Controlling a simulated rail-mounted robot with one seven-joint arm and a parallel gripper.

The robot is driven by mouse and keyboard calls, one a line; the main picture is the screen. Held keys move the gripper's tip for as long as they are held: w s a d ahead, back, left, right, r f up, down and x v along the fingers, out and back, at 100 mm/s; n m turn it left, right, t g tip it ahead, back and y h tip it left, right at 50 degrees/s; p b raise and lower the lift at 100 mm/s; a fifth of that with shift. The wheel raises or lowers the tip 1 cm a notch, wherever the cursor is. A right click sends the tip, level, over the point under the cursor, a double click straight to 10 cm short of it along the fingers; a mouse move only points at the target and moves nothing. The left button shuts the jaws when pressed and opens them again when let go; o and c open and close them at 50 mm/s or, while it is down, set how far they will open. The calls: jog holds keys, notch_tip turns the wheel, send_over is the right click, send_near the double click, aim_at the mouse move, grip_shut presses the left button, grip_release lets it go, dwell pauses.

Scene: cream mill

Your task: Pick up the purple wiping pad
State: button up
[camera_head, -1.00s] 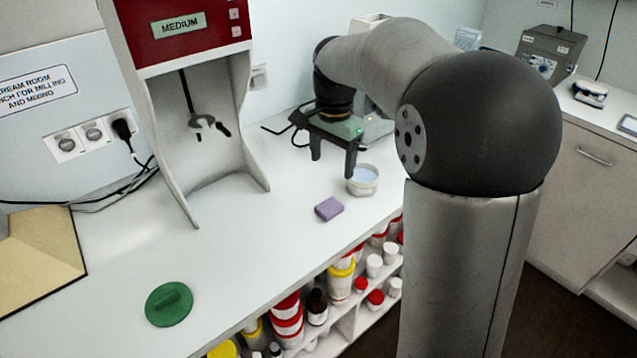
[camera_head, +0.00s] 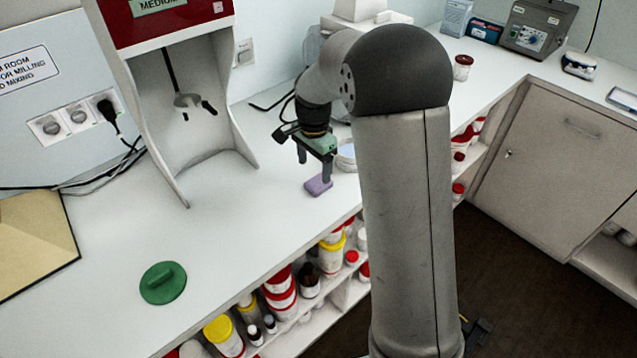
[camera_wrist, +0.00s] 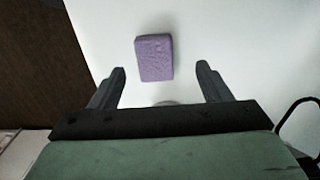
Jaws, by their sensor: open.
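The purple wiping pad (camera_head: 318,186) lies flat on the white bench near its front edge. In the wrist view the pad (camera_wrist: 154,58) sits just beyond the fingertips, roughly between their lines and a little left of centre. My gripper (camera_head: 314,168) is just above the pad in the head view, pointing down. In the wrist view my gripper (camera_wrist: 161,76) has its two dark fingers wide apart with nothing between them. I cannot tell exactly how high the fingertips are above the bench.
A white tub (camera_head: 346,156) stands right beside my gripper, partly hidden by my arm. A green lid (camera_head: 163,283) lies on the bench at left. A red-topped mill (camera_head: 170,90) stands behind. Several jars (camera_head: 281,292) fill the shelf below. The bench between lid and pad is clear.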

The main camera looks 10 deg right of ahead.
aim_at(317, 182)
jog(key=f, duration=0.1)
jog(key=f+p, duration=0.1)
jog(key=f, duration=0.3)
jog(key=shift+s+d, duration=0.2)
jog(key=shift+d, duration=0.15)
jog(key=c, duration=1.1)
jog(key=shift+r, duration=0.1)
jog(key=shift+r, duration=0.25)
notch_tip(317, 182, up, 2)
jog(key=shift+r, duration=0.15)
jog(key=s+r+b, duration=0.1)
jog(key=s+r, duration=0.2)
jog(key=s, duration=0.1)
jog(key=s+r+b, duration=0.1)
jog(key=s+r, duration=0.2)
jog(key=s, duration=0.2)
jog(key=s+a+r+b, duration=0.1)
jog(key=s+r, duration=0.3)
jog(key=s, duration=0.1)
jog(key=shift+b, duration=0.4)
